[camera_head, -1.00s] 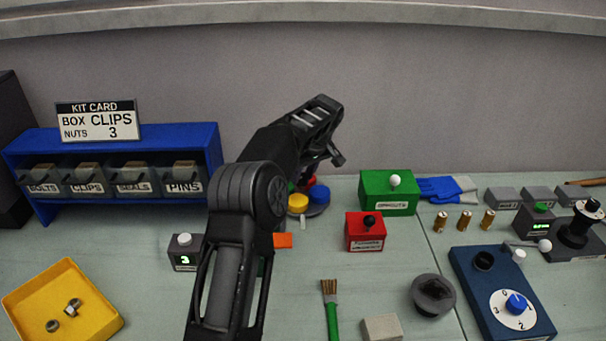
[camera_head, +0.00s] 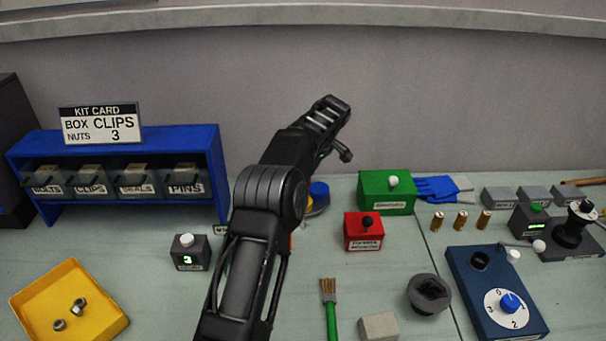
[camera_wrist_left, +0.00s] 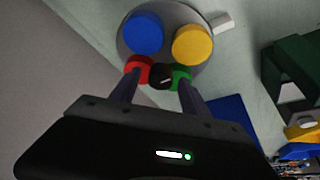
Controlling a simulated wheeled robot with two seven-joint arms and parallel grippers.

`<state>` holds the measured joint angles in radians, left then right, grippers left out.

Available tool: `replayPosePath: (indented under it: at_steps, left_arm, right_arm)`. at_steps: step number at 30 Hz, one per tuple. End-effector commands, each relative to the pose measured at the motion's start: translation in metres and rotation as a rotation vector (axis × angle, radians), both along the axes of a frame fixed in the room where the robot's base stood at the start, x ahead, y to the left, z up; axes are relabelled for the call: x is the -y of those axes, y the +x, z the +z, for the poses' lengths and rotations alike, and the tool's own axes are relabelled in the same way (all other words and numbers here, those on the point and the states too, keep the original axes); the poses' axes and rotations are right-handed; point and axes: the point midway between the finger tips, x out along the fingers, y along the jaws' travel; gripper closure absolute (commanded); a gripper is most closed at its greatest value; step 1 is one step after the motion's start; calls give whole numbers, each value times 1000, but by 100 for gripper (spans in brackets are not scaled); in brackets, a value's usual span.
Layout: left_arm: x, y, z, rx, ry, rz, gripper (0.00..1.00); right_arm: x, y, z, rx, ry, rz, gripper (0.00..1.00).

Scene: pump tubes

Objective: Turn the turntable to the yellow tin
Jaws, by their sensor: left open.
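The grey turntable (camera_wrist_left: 166,50) shows in the left wrist view with a blue tin (camera_wrist_left: 143,34), a yellow tin (camera_wrist_left: 192,44), a red tin (camera_wrist_left: 138,68) and a green tin (camera_wrist_left: 181,77) on it. A black knob-like piece (camera_wrist_left: 161,78) sits between the red and green tins. My left gripper (camera_wrist_left: 159,84) is open, its fingertips overlapping the red and green tins in this view, with the black piece between them. Contact cannot be told. In the head view my arm hides most of the turntable; the blue tin (camera_head: 319,189) shows beside it. My right gripper is out of view.
A small white block (camera_wrist_left: 222,21) lies by the turntable's edge near the yellow tin. A green box (camera_head: 386,195) and a red box (camera_head: 363,232) stand right of my arm. A counter box (camera_head: 189,254) and a blue bin rack (camera_head: 120,140) are to the left.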

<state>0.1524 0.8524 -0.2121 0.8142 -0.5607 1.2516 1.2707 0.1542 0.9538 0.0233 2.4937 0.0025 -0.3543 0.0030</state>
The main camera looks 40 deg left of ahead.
Motion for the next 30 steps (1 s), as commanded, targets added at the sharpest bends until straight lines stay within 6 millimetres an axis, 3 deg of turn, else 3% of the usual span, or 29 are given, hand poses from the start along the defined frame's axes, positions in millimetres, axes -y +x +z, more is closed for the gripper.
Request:
replayPosePath:
  at_steps: [8,21,30]
  left_arm:
    - [2,0,4,1,0,0,46]
    - [26,-3,64,2,1,-2,46]
    - [30,-4,72,0,0,0,46]
  right_arm:
    - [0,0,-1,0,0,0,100]
    - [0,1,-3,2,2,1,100]
    - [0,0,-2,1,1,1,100]
